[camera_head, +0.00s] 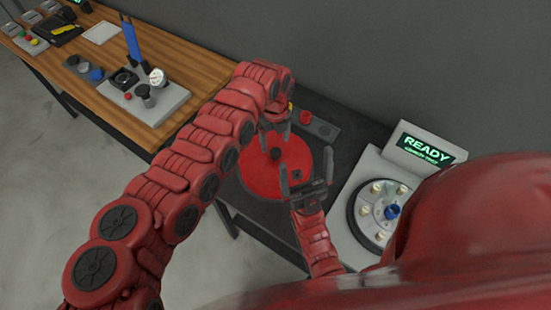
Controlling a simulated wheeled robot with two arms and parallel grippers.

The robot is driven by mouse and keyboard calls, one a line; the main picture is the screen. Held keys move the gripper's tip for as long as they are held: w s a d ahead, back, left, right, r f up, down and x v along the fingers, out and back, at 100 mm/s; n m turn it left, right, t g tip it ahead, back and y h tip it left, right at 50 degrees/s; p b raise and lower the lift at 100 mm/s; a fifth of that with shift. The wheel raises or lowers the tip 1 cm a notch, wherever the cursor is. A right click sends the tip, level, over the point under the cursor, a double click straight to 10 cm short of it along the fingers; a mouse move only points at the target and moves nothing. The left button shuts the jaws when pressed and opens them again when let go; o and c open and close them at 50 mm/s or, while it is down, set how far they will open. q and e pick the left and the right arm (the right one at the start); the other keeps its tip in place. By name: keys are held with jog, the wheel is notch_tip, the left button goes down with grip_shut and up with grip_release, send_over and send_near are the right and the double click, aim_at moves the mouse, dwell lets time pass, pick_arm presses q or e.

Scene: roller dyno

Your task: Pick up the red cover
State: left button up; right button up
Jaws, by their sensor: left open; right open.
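The red cover (257,176) is a large flat red disc lying on the dark table top, with a small dark knob near its middle. My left gripper (276,138) reaches down from above at the disc's far edge; its fingers are apart, with nothing seen between them. My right gripper (306,166) comes up from below at the disc's right edge, its fingers apart and empty. Both grippers overlap the disc in the picture; I cannot tell whether either touches it. My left arm and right gripper hide parts of the disc's rim.
A grey machine (366,172) with a green READY screen (426,149) and a round studded hub (379,214) stands at right. A grey strip with a red button (306,117) lies behind the disc. A wooden bench (186,63) at left holds a blue-handled tool (131,40) and trays.

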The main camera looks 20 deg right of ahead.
aim_at(276, 151)
pick_arm(q)
notch_tip(276, 151, down, 3)
jog(key=shift+r+b, duration=0.1)
jog(key=shift+b, duration=0.35)
notch_tip(276, 151, down, 4)
jog(key=shift+w+d+r+b, duration=0.1)
jog(key=shift+w+d+b, duration=0.05)
jog(key=shift+b, duration=1.1)
jog(key=shift+f, duration=0.55)
jog(key=shift+r, duration=0.1)
jog(key=shift+c, duration=0.9)
grip_shut()
